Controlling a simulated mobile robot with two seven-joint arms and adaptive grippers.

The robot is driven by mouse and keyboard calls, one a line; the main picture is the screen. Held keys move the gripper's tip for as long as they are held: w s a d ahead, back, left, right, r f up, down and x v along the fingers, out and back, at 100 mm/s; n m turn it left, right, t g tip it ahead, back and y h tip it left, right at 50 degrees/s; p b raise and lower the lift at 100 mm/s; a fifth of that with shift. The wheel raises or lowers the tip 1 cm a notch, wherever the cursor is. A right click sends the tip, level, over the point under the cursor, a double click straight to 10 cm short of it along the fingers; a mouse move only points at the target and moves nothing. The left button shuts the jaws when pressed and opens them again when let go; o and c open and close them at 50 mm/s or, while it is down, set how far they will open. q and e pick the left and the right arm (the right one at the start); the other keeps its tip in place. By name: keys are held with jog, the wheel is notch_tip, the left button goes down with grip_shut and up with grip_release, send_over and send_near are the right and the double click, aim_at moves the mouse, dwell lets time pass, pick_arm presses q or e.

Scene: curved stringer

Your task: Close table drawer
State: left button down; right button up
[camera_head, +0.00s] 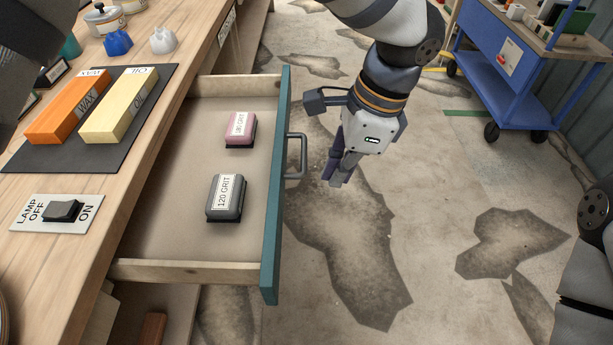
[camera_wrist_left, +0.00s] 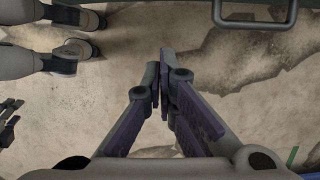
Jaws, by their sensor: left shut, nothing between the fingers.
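The table drawer (camera_head: 150,215) is pulled well out from the wooden table, with its teal front (camera_head: 276,190) facing right. Its dark bar handle (camera_head: 299,156) also shows at the top right of the wrist view (camera_wrist_left: 256,24). My left gripper (camera_head: 338,180) hangs in front of the drawer front, a short way right of the handle and apart from it. Its fingers are shut and empty, meeting in the wrist view (camera_wrist_left: 160,85). Part of my right arm shows at the right edge of the head view; its gripper cannot be made out.
Two sanding blocks, a pink one (camera_head: 240,129) and a grey one (camera_head: 226,198), lie inside the drawer. The tabletop (camera_head: 140,160) holds orange and cream blocks and a lamp switch. A blue cart (camera_head: 500,60) stands at the back right. The stained floor before the drawer is clear.

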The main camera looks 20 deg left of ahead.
pick_arm(q)
jog(key=s+a+f, duration=0.2)
jog(key=a+f, duration=0.3)
jog(key=f, duration=0.4)
jog(key=shift+a, duration=0.4)
pick_arm(e)
jog(key=shift+w+r, duration=0.15)
jog(key=shift+r, duration=0.15)
pick_arm(q)
jog(key=shift+a, duration=0.1)
